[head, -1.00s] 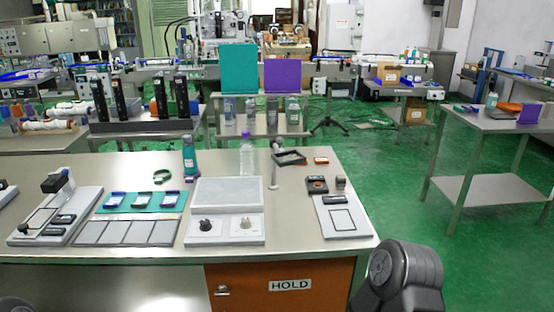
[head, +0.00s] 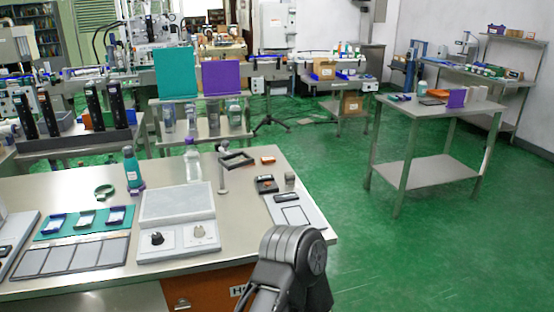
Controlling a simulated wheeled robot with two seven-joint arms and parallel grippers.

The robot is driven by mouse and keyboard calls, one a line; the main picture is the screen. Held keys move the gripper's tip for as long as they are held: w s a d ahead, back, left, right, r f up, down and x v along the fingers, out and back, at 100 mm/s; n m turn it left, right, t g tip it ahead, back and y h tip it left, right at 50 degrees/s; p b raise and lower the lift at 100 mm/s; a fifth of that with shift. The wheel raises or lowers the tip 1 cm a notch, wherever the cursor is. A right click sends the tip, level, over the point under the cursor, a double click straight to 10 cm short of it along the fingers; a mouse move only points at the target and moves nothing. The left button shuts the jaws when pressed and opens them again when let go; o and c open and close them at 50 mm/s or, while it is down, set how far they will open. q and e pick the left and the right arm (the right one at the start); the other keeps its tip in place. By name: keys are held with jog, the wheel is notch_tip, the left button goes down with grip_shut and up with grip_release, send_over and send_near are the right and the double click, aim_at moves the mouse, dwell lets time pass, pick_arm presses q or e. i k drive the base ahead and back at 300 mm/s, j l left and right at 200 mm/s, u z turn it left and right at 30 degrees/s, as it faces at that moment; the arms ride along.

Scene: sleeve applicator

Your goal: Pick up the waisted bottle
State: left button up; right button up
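A clear bottle with a purple cap (head: 192,163) stands upright at the back of the steel table (head: 160,278), behind the grey panel box. A teal bottle (head: 131,168) with a pale label and purple near its base stands upright to its left. The bottles are too small for me to tell for sure which one is waisted. Neither gripper shows. Only a dark grey link of my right arm is in view at the bottom, in front of the table's right part, well apart from both bottles.
The grey panel box (head: 177,205) with two knobs stands in front of the bottles. A post with a dark frame (head: 237,160) stands right of the clear bottle. A teal mat (head: 66,229) with small trays lies left. Green floor is free right of the table, up to a side table (head: 440,110).

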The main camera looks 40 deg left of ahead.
aim_at(194, 174)
jog(key=i+z, duration=0.35)
jog(key=i, duration=1.4)
jog(key=i+j+u, duration=0.1)
jog(key=i+u, duration=0.7)
jog(key=i+l+u, duration=0.2)
jog(key=i+u, duration=0.2)
jog(key=i+j+u, duration=0.15)
jog(key=i+u, duration=0.2)
jog(key=i, duration=0.3)
jog(key=i+u, duration=0.35)
jog(key=i, duration=0.25)
jog(key=i+j+z, duration=0.1)
jog(key=i+z, duration=0.25)
jog(key=i, duration=1.1)
jog(key=u, duration=4.7)
